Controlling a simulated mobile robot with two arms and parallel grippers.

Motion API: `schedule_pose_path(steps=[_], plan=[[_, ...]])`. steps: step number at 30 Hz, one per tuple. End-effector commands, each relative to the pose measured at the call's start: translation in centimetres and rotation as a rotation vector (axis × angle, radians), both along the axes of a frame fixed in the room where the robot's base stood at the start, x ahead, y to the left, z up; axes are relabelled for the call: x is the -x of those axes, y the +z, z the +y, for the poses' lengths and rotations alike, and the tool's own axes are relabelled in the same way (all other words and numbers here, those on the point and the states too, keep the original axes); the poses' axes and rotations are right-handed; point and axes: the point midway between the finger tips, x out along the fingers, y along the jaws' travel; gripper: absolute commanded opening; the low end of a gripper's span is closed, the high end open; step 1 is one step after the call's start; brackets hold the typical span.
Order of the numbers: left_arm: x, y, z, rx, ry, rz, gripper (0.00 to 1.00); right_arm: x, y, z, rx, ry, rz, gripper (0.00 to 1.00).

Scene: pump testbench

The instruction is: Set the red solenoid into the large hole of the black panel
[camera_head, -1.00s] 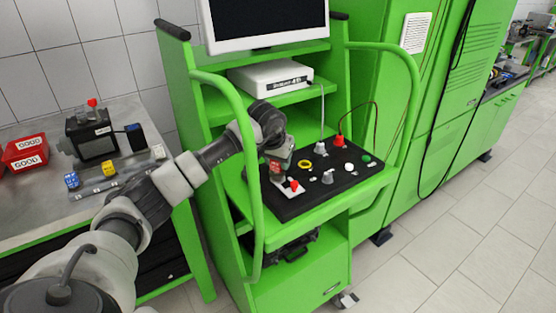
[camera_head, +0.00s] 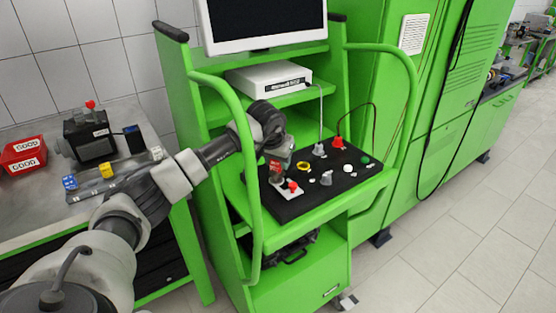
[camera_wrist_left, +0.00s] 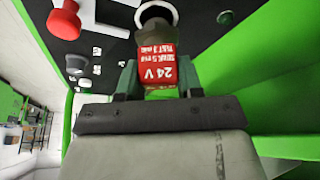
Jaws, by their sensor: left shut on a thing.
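A white-rimmed round hole (camera_wrist_left: 155,13) in the black panel (camera_wrist_left: 110,45) shows just beyond the solenoid's far end in the left wrist view. The solenoid covers part of it, and I cannot tell whether its tip has entered. In the head view my left gripper (camera_head: 278,168) is over the left part of the black panel (camera_head: 325,192), with the solenoid (camera_head: 275,168) pointing down. My right gripper is not in view.
A green rail (camera_head: 253,190) runs beside my left arm.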

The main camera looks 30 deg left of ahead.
Motion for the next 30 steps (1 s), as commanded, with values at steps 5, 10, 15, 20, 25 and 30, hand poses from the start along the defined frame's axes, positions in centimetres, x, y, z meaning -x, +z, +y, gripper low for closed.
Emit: schedule_pose_path(steps=[5, 10, 15, 20, 25, 30], plan=[[0.0, 0.0, 0.0, 0.001, 0.0, 0.0, 0.13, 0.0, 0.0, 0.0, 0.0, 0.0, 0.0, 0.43], [0.0, -0.2, 0.0, 0.0, 0.0, 0.0, 0.13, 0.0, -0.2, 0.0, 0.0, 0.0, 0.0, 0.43], [0.0, -0.6, 0.0, 0.0, 0.0, 0.001, 0.13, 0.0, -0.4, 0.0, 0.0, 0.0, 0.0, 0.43], [0.0, -0.8, 0.0, 0.0, 0.001, 0.001, 0.13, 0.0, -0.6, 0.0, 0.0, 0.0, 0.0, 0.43], [0.0, -1.1, 0.0, 0.0, 0.001, 0.001, 0.13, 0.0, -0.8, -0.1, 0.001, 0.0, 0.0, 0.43], [0.0, -1.4, 0.0, 0.001, 0.001, 0.001, 0.13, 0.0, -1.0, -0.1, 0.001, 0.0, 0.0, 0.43]])
